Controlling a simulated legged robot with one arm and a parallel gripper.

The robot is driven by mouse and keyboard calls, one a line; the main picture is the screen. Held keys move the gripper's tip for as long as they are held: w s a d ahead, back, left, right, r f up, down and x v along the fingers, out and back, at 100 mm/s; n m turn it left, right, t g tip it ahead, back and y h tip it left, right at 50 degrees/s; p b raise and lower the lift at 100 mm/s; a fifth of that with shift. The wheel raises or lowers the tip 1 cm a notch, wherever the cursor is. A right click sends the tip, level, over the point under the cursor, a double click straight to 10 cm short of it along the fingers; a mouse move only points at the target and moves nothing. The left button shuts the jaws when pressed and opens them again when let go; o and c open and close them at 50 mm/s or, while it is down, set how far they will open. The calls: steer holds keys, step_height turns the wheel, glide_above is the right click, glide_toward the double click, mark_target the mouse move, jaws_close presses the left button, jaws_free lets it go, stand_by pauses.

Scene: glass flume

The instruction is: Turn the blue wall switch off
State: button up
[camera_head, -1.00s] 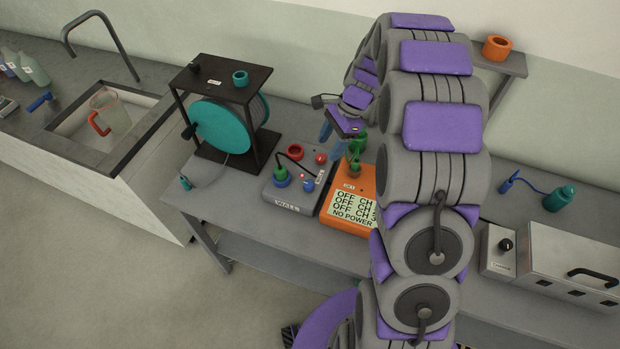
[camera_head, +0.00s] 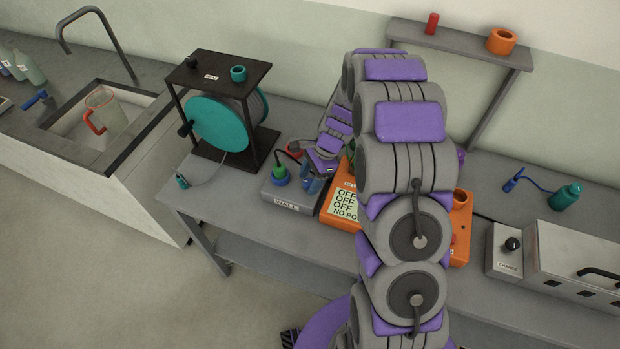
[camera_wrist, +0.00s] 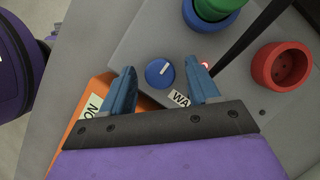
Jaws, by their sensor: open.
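The grey wall box (camera_head: 292,202) with its "WALL" label stands on the bench beside the orange box. In the wrist view, the blue switch (camera_wrist: 159,73) is a round knob with a white pointer line on the grey box (camera_wrist: 150,35). My gripper (camera_wrist: 162,80) is open, with its two blue fingers either side of the knob in that picture. I cannot tell whether a finger touches it. In the head view, my gripper (camera_head: 313,184) is low over the right part of the wall box and hides the knob.
A blue and green plug (camera_head: 281,175) with a black cable sits on the wall box. A red socket (camera_wrist: 281,66) is on the same box. The orange box (camera_head: 338,205) stands close on the right, partly behind my arm. A teal reel (camera_head: 222,124) stands left.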

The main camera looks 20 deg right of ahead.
steer(key=c, duration=1)
steer(key=shift+c, duration=0.2)
